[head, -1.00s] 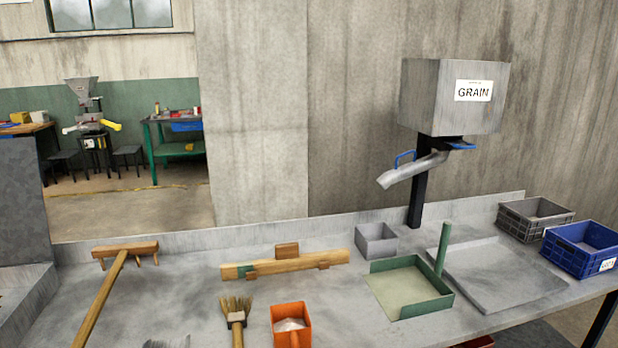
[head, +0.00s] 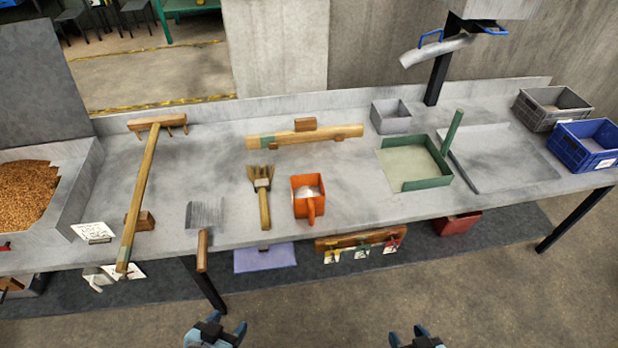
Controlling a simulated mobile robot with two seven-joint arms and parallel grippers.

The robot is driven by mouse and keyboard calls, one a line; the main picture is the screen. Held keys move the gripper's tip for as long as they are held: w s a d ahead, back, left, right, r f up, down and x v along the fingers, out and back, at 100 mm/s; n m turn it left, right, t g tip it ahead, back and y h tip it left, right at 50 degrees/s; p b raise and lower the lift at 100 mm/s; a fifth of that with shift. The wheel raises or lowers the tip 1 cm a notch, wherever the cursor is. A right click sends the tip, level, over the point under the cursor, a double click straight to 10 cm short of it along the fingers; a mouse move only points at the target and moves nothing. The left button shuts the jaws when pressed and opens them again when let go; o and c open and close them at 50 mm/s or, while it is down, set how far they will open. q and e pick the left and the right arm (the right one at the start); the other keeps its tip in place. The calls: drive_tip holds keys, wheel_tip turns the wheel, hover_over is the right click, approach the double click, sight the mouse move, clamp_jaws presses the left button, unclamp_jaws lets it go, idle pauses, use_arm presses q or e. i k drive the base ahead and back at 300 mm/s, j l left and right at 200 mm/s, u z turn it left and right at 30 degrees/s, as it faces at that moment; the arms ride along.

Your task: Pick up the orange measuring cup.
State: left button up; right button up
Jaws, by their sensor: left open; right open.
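The orange measuring cup (head: 300,208) stands on the grey workbench (head: 350,205) near its front edge, in the middle of the head view. It is box-shaped, holds something whitish, and its handle points toward me. My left gripper (head: 228,326) is open and empty at the bottom edge, in front of the bench and left of the cup. My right gripper (head: 407,332) is open and empty at the bottom edge, in front of the bench and right of the cup. Both are well apart from the cup.
A brush (head: 263,200) lies just left of the cup, with a comb-like scraper (head: 203,225) and a long wooden rake (head: 143,190) further left. A green-edged tray (head: 425,184) lies right. A wooden bar (head: 305,137) lies behind.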

sight(308, 191)
drive_tip(key=u, duration=2.05)
drive_tip(key=z, duration=1.9)
drive_tip(key=i+j+u, duration=0.25)
drive_tip(key=i, duration=0.4)
drive_tip(key=l, duration=0.1)
